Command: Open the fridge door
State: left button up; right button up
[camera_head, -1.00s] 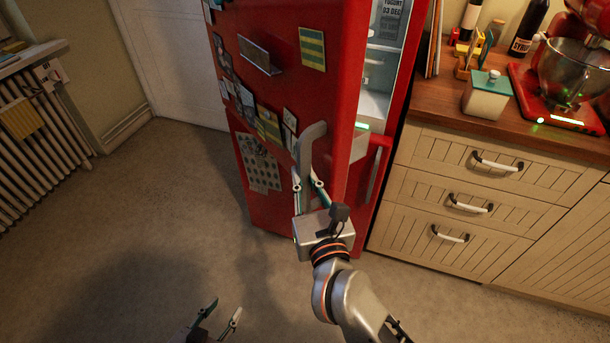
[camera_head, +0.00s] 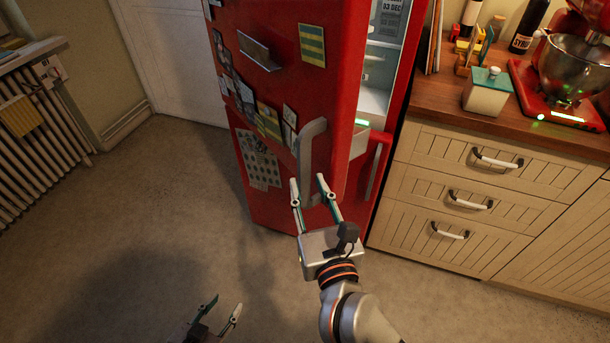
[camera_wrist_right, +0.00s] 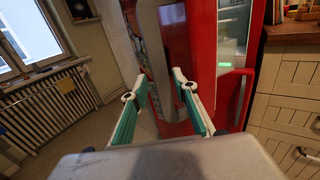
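The red fridge's upper door (camera_head: 285,75) stands partly open in the head view, its white shelves (camera_head: 376,75) showing through the gap at its right. The door's grey handle (camera_head: 309,160) is on the door's lower right part; it also shows in the right wrist view (camera_wrist_right: 172,50). My left gripper (camera_head: 228,308) is open and empty, low over the floor at the bottom left.
A cream drawer unit (camera_head: 470,185) with a wooden countertop (camera_head: 440,100) stands right of the fridge. A smaller lower fridge door handle (camera_head: 375,172) is near it. A radiator (camera_head: 40,130) is at the left. The floor (camera_head: 150,210) left of the fridge is clear.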

jog(key=v, duration=0.7)
jog(key=shift+s, duration=0.4)
jog(key=shift+d, duration=0.1)
